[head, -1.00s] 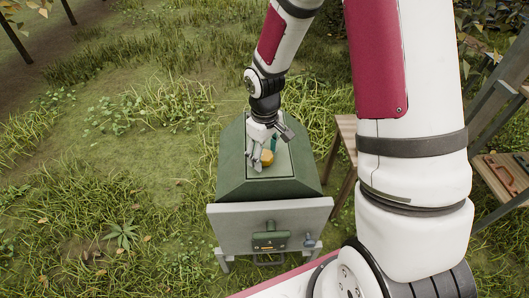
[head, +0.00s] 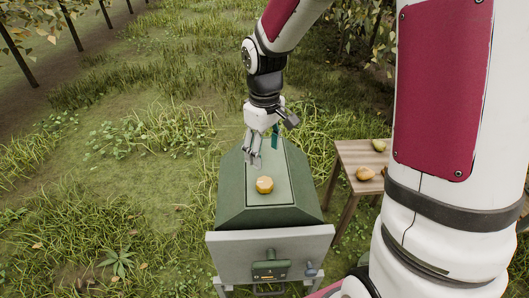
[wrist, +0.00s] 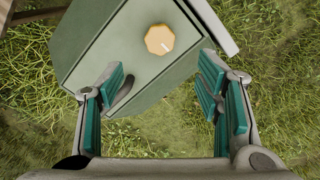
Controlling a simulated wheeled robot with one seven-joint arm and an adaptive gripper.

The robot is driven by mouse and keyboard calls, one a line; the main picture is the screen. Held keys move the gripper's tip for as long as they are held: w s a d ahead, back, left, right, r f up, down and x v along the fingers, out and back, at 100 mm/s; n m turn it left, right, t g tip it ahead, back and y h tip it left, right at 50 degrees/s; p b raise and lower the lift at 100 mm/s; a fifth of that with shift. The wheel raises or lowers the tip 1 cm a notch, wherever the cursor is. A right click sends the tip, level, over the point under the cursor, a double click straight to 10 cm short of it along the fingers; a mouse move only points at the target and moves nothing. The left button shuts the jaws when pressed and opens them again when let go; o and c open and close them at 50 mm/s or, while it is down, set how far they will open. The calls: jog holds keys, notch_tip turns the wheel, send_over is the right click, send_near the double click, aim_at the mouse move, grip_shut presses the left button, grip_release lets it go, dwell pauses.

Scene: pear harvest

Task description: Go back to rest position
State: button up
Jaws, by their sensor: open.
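My gripper (head: 255,160) is open and empty above the far part of a green box-like machine (head: 232,205). A yellow-orange pear (head: 264,185) rests on the machine's flat top, apart from the fingers. In the wrist view, the two teal-padded fingers of my gripper (wrist: 160,95) stand wide apart. The pear (wrist: 159,39) shows beyond them on the green top (wrist: 100,55), near the upper middle of the picture.
A wooden table (head: 350,154) stands right of the machine with a green pear (head: 379,145) and a yellowish pear (head: 365,174) on it. A grey panel (head: 225,247) with a control box (head: 270,271) fronts the machine. Grass lies open to the left.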

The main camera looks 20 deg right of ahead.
dwell(0.3)
jog(key=s+r+m+t+p, duration=0.4)
jog(key=s+r+m+p, duration=0.1)
jog(key=s+r, duration=1.7)
jog(key=s+p, duration=0.1)
jog(key=s, duration=0.2)
jog(key=shift+s+r+m, duration=0.15)
jog(key=shift+r+m, duration=0.05)
jog(key=shift+m, duration=0.1)
